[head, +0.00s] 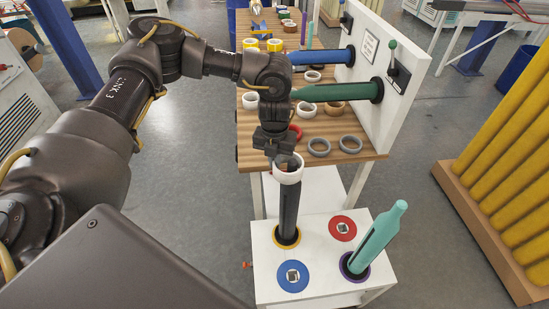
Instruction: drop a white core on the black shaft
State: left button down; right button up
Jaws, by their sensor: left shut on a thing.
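The black shaft (288,212) stands upright in the yellow-ringed hole (287,238) of a white stand. My left gripper (278,152) reaches down from above and is shut on a white core (288,178). The core is at the top end of the black shaft. Its opening shows from above, and its lower edge overlaps the shaft's top; I cannot tell whether it is around the shaft or just above it. My right gripper is not in view.
The white stand (322,262) also has a red ring (342,223), a blue ring (282,282) and a tilted teal shaft (376,240). Behind is a wooden table (345,127) with several tape rolls and a white panel (405,100) bearing blue and green shafts.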

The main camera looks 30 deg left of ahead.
pick_arm(q)
jog(key=c, duration=1.5)
grip_release()
notch_tip(320, 180, up, 10)
jog(key=shift+f+b, duration=0.25)
jog(key=shift+b, duration=0.75)
jog(key=shift+r, duration=0.65)
jog(key=shift+s+f, duration=0.1)
